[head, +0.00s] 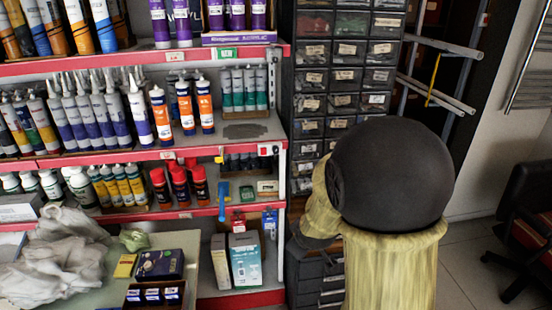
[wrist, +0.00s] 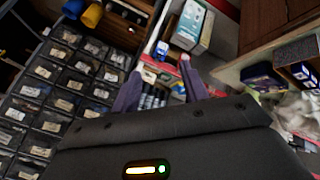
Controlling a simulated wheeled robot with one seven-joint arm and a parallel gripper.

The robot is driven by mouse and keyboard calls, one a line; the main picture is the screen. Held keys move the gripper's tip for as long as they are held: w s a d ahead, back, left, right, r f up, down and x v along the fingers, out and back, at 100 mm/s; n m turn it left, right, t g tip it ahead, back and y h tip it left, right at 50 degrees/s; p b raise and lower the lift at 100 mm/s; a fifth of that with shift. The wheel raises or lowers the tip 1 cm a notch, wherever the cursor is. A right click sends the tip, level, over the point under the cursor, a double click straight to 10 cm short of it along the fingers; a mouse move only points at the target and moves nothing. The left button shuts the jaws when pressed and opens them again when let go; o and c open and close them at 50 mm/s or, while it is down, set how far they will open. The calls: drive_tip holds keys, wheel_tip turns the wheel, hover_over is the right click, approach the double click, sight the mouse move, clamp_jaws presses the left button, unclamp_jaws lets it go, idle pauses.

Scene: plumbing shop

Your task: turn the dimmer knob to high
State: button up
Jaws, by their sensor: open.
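I cannot pick out a dimmer knob in either view; it may be hidden or too small to tell. My gripper (wrist: 160,82) shows in the wrist view with its two dark purplish fingers spread apart. Nothing is visibly held between them. Shelf goods and dark bottles show beyond the fingers, apart from them as far as I can tell. The gripper does not show in the head view, where a large dark rounded part and pale yellow links, apparently of my arm, cover the area right of the shelves.
Red-edged shelves (head: 100,160) hold tubes and cans. A dark drawer cabinet (head: 343,75) stands behind my arm and fills the left of the wrist view (wrist: 60,85). A table (head: 105,268) with bags and boxes is at lower left. A dark chair (head: 530,225) stands right; floor (head: 470,265) shows between.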

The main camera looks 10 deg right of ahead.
sight(276, 152)
drive_tip(key=w+a+r+n+t+b, duration=0.1)
drive_tip(key=w+r+n+t, duration=0.1)
drive_tip(key=w+n+t, duration=0.3)
drive_tip(key=w+a+r+n+t+h+b, duration=0.1)
drive_tip(key=w+n+t, duration=0.4)
drive_tip(key=w+n, duration=0.8)
drive_tip(key=shift+a+r+b, duration=0.55)
drive_tip(key=shift+a+r, duration=0.25)
drive_tip(key=shift+r, duration=0.1)
drive_tip(key=shift+w, duration=0.2)
drive_tip(key=w+p, duration=0.1)
drive_tip(key=w, duration=0.4)
drive_tip(key=w+d+p, duration=0.1)
drive_tip(key=w, duration=0.5)
drive_tip(key=w+d+p, duration=0.1)
drive_tip(key=w+p, duration=0.1)
drive_tip(key=w, duration=0.4)
drive_tip(key=shift+f, duration=0.1)
clamp_jaws()
